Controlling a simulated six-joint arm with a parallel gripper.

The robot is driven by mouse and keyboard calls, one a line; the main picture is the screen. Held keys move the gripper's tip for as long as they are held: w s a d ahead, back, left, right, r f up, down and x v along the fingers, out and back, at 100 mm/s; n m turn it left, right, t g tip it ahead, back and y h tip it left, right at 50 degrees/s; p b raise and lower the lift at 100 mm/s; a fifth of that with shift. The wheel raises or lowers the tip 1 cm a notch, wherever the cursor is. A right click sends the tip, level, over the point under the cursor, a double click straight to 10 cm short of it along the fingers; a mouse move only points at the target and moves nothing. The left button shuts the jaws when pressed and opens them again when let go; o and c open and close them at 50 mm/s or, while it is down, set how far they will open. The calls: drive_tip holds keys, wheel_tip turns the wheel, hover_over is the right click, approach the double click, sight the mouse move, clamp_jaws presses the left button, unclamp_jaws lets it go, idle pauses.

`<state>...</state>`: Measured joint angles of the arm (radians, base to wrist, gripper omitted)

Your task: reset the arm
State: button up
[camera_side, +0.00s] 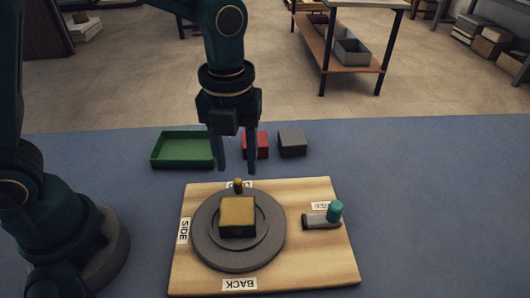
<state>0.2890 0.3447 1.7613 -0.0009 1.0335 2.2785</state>
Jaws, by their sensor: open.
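My gripper (236,168) points straight down with its two fingers apart and nothing between them. It hangs above the far edge of a wooden board (320,268). On the board is a round grey turntable (208,240) with a yellow-topped block (238,212) at its middle. A small brownish knob (238,185) stands at the turntable's far edge, below my fingertips. At the board's right is a dark bar (318,221) with a teal knob (335,210) on its end. One label by the far knob is partly hidden.
Behind the board on the blue table (440,210) are a green tray (182,162), a red block (262,146) partly behind my gripper, and a grey block (292,143). The table's right side is clear. A shelf unit (345,55) stands on the floor beyond.

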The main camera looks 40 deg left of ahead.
drive_tip(key=shift+r, duration=0.8)
drive_tip(key=s+a+r+n+t, duration=0.25)
drive_tip(key=a+r+n, duration=0.2)
drive_tip(key=r, duration=0.25)
drive_tip(key=s+a+f+n+t, duration=0.1)
drive_tip(key=s+n, duration=0.2)
drive_tip(key=n, duration=0.9)
drive_tip(key=s+a+n+t, duration=0.2)
drive_tip(key=s+n, duration=0.2)
drive_tip(key=n, duration=0.9)
drive_tip(key=shift+a+f, duration=0.15)
drive_tip(key=shift+f, duration=0.2)
